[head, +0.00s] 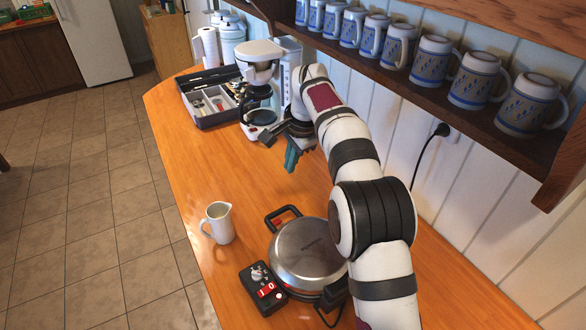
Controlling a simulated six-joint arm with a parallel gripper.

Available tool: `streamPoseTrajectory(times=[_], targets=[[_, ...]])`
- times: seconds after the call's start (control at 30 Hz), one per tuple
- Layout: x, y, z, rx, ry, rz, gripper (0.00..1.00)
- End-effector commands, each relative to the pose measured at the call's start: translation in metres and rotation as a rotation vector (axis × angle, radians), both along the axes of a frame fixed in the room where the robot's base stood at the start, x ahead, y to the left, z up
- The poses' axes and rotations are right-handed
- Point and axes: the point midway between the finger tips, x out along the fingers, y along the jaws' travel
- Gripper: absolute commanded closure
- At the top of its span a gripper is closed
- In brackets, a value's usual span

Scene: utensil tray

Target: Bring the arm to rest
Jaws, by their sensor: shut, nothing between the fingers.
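My arm reaches from the lower right over the wooden counter (180,150). My gripper (291,166), dark with teal fingers, hangs pointing down above the counter, in front of the coffee machine. It is shut and empty. The grey utensil tray (222,118) lies further back on the left, apart from my gripper, with several small items in its compartments; I cannot make each one out.
A white coffee machine (262,50) stands right of the tray. A white jug (218,223) and a round metal-lidded appliance (308,255) with a black control box (262,290) stand nearer. Several blue-and-white mugs (430,60) line the wall shelf. The counter's middle is clear.

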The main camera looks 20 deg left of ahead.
Motion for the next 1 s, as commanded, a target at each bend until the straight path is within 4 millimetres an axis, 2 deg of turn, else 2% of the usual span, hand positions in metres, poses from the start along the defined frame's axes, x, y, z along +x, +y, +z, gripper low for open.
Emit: streamPoseTrajectory(times=[0.17, 0.27, 0.37, 0.4, 0.47, 0.5, 0.6, 0.7, 0.8, 0.83, 1.0], targets=[[-0.003, -0.006, 0.007, -0.002, 0.001, 0.002, 1.00], [-0.026, -0.042, 0.031, -0.019, 0.012, 0.017, 1.00], [-0.091, -0.108, 0.061, -0.048, 0.042, 0.058, 1.00], [-0.126, -0.134, 0.067, -0.059, 0.056, 0.078, 1.00], [-0.181, -0.167, 0.067, -0.071, 0.078, 0.108, 1.00], [-0.218, -0.184, 0.062, -0.075, 0.091, 0.126, 1.00], [-0.301, -0.210, 0.040, -0.079, 0.123, 0.167, 1.00], [-0.356, -0.222, 0.015, -0.078, 0.144, 0.197, 1.00], [-0.384, -0.225, 0.000, -0.076, 0.156, 0.214, 1.00], [-0.388, -0.225, -0.003, -0.076, 0.159, 0.217, 1.00], [-0.392, -0.225, -0.005, -0.075, 0.163, 0.220, 1.00]])
